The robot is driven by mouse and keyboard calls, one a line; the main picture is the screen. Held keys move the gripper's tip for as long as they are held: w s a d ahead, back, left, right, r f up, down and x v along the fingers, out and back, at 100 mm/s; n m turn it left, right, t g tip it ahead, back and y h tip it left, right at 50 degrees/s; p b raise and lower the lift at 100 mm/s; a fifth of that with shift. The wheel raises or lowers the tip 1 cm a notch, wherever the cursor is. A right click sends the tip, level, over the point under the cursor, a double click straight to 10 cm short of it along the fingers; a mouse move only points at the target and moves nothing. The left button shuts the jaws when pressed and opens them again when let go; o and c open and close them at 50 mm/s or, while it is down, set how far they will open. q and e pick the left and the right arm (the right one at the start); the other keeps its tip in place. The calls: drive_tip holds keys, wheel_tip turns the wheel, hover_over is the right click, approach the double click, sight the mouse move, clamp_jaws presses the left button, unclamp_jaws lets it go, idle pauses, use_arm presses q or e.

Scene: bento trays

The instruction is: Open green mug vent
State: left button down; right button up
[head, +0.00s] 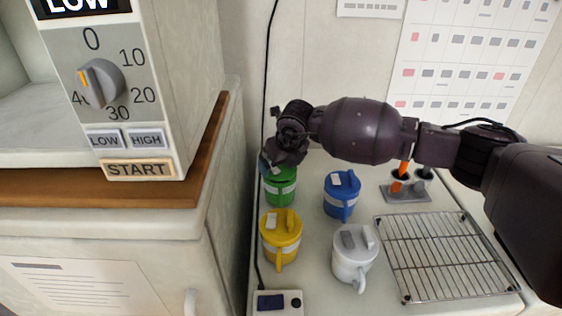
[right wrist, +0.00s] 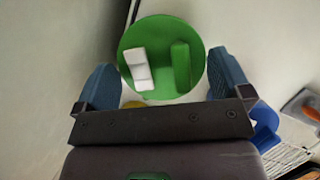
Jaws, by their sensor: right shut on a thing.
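The green mug (head: 281,194) stands at the back left of the counter, with a white label band around it. My right gripper (head: 274,163) is over it from above and partly covers its lid in the head view. In the right wrist view the round green lid (right wrist: 161,88) lies between the two blue fingers of my right gripper (right wrist: 164,76), which is shut on the green mug. On the lid are a white vent tab (right wrist: 137,70) and a raised green block (right wrist: 181,66). I cannot tell whether the vent is open. My left gripper is not in view.
Blue (head: 340,203), yellow (head: 276,246) and white (head: 352,268) mugs stand close by. A wire rack (head: 440,256) and a holder with orange-handled tools (head: 405,194) are at right. The microwave (head: 180,80) and its cabinet rise at left. A power strip (head: 276,302) lies in front.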

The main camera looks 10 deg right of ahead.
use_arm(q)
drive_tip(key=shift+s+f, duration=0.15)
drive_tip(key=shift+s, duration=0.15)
use_arm(e)
drive_tip(key=shift+f, duration=0.15)
idle(0.4)
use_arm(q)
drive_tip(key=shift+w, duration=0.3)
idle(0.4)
use_arm(e)
drive_tip(key=o, duration=0.5)
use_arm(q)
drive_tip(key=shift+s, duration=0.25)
